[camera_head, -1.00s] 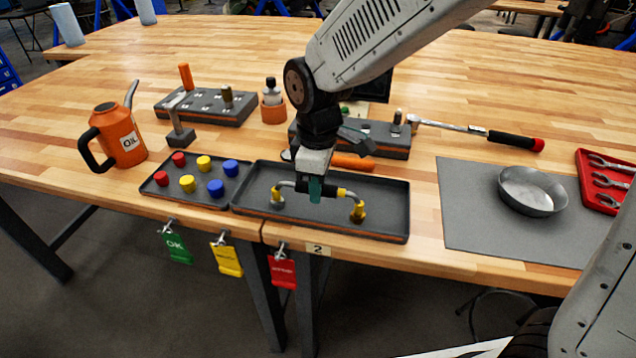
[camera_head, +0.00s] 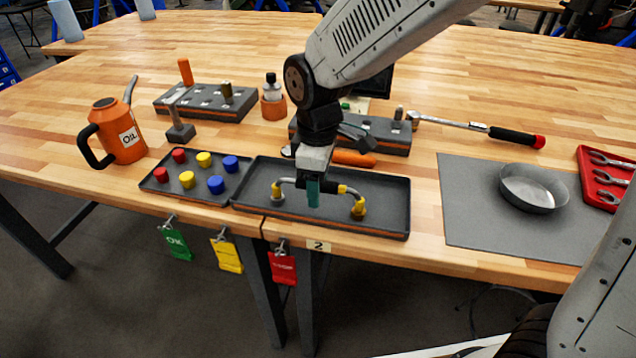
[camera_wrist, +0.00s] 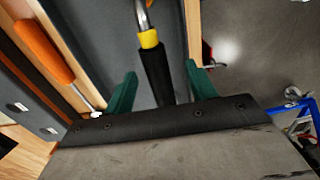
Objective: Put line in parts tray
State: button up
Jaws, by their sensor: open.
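The line (camera_head: 344,190) is a bent metal tube with a black sleeve, yellow bands and brass end fittings. It is in the dark parts tray (camera_head: 385,215) at the table's front edge, its two ends down near the tray floor. In the wrist view the line's black sleeve (camera_wrist: 157,72) runs between the two green fingers. My gripper (camera_head: 313,192) is open, directly over the line's middle, with the fingers apart on either side of the sleeve. The sleeve's near end is hidden behind the gripper body.
A smaller tray (camera_head: 210,197) with red, yellow and blue caps adjoins on the left. An orange oil can (camera_head: 118,135) stands farther left. Behind are an orange-handled tool (camera_head: 354,159) and a grey block (camera_head: 385,140). A grey mat (camera_head: 470,210) with a metal bowl (camera_head: 533,188) lies right.

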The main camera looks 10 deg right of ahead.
jog(key=shift+r, duration=3.3)
jog(key=shift+s+d+f+m, duration=0.1)
jog(key=shift+s+m, duration=0.05)
jog(key=shift+m, duration=0.25)
jog(key=s+d+r+m, duration=0.2)
jog(key=s+d+m, duration=0.4)
jog(key=s+d, duration=0.3)
jog(key=s+d+r+m+t, duration=0.1)
jog(key=s+d+r+m, duration=0.2)
jog(key=s+d+m, duration=0.4)
jog(key=s+d, duration=0.3)
jog(key=d, duration=0.1)
jog(key=shift+s+d, duration=0.15)
jog(key=shift+d, duration=0.25)
jog(key=shift+r, duration=0.1)
